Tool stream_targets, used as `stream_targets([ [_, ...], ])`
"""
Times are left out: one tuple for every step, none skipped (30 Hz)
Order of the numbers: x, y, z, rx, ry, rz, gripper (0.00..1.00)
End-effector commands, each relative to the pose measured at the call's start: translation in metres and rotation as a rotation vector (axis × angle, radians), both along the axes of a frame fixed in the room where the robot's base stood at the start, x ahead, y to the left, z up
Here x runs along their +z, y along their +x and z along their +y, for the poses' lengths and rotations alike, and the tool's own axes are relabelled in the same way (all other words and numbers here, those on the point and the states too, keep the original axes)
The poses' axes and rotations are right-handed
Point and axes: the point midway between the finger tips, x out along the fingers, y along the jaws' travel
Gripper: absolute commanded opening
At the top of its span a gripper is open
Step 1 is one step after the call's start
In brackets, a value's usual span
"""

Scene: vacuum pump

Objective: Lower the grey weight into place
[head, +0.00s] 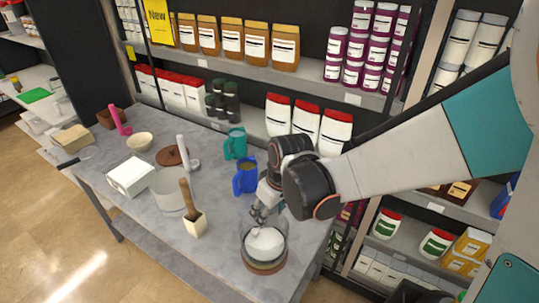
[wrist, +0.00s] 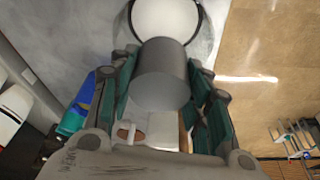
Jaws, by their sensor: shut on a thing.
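My gripper (wrist: 165,95) is shut on the grey weight (wrist: 160,72), a plain cylinder between its two fingers in the wrist view. In the head view my gripper (head: 262,208) is over a clear round vessel (head: 246,252) at the front right of the table. The vessel has a brown base (head: 265,267) and a white round piece (head: 265,241) inside. That white piece also shows in the wrist view (wrist: 166,18), just beyond the weight. The weight overlaps its edge there; I cannot tell whether they touch. In the head view the weight is hard to make out at the fingers.
A blue mug (head: 245,178) and a teal mug (head: 235,143) stand close behind my gripper. A cream block with a wooden handle (head: 195,222) stands to its left. A clear cylinder (head: 166,192) and white box (head: 130,176) are farther left. Stocked shelves rise behind the table.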

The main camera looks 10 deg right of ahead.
Motion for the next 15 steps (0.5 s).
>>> stream_targets([
  [-0.005, -0.001, 0.000, 0.000, 0.000, 0.000, 0.04],
  [-0.008, -0.001, 0.000, 0.000, 0.000, 0.000, 0.04],
  [-0.011, -0.001, 0.000, 0.000, 0.000, 0.000, 0.04],
  [-0.013, 0.000, 0.000, 0.000, 0.000, 0.000, 0.04],
  [-0.015, 0.000, 0.000, 0.000, 0.000, 0.000, 0.04],
  [-0.018, 0.000, 0.000, 0.000, 0.000, 0.000, 0.04],
  [-0.020, 0.000, 0.000, 0.000, 0.000, 0.000, 0.04],
  [-0.022, 0.000, 0.000, 0.000, 0.000, 0.000, 0.04],
  [-0.025, 0.000, 0.000, 0.000, 0.000, 0.000, 0.04],
  [-0.027, 0.000, 0.000, 0.000, 0.000, 0.000, 0.04],
  [-0.029, 0.000, 0.000, -0.001, 0.000, 0.000, 0.04],
  [-0.032, 0.000, 0.000, -0.001, 0.000, 0.000, 0.04],
  [-0.034, 0.000, 0.000, -0.001, 0.000, 0.000, 0.04],
  [-0.037, 0.000, 0.000, -0.001, 0.000, 0.000, 0.04],
  [-0.039, 0.001, 0.000, -0.001, 0.000, 0.000, 0.04],
])
